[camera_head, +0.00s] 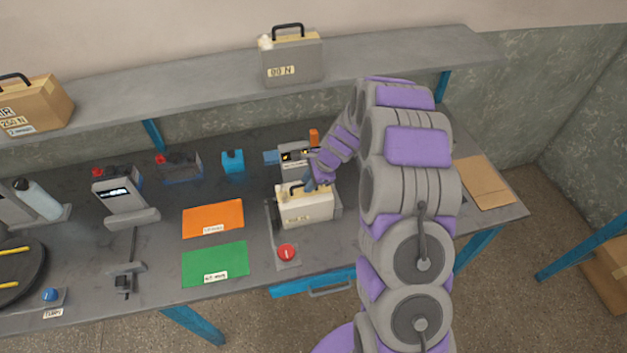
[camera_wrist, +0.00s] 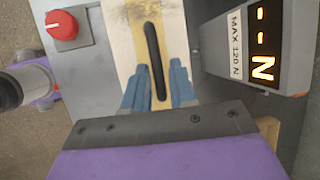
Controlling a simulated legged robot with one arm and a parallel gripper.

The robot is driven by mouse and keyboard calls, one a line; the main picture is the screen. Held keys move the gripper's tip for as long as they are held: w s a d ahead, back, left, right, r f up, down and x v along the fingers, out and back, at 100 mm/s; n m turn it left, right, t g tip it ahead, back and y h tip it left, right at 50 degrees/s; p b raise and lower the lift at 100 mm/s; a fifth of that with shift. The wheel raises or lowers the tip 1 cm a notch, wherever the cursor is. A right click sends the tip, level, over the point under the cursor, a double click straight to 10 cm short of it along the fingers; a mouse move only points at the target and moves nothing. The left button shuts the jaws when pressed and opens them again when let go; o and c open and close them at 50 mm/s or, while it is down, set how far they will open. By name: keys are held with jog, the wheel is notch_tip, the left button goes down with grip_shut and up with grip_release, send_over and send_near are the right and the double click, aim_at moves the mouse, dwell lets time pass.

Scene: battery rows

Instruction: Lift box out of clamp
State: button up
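The box (camera_head: 308,211), pale with a black handle on its top, sits upright in the grey clamp (camera_head: 270,222) on the bench. In the wrist view the box top (camera_wrist: 125,20) and its black handle (camera_wrist: 152,50) lie straight ahead of my gripper. My gripper (camera_head: 308,184) is over the box. Its blue fingers (camera_wrist: 158,88) stand on both sides of the handle, with a narrow gap showing on each side. The clamp's red knob (camera_head: 287,252) is at the front, and it also shows in the wrist view (camera_wrist: 62,25). The clamp jaws' grip is partly hidden.
A force display (camera_wrist: 262,45) marked MAX 120 N stands close beside the box. Orange (camera_head: 213,218) and green (camera_head: 215,264) mats lie to the left. A shelf (camera_head: 200,88) behind holds another case (camera_head: 292,62) and a cardboard box (camera_head: 38,103). My arm covers the bench at right.

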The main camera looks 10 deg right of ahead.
aim_at(298, 185)
jog(key=a, duration=0.3)
jog(key=shift+a, duration=0.1)
jog(key=shift+c, duration=1.4)
jog(key=shift+a, duration=0.3)
grip_shut()
jog(key=shift+s+d, duration=0.15)
jog(key=shift+d, duration=1.25)
jog(key=shift+a+f, duration=0.1)
jog(key=shift+a, duration=0.35)
jog(key=shift+w+d+r+p, duration=0.15)
jog(key=shift+w+r+p, duration=0.05)
jog(key=shift+r+p, duration=0.4)
notch_tip(298, 185, up, 9)
jog(key=p, duration=0.6)
jog(key=shift+p, duration=0.35)
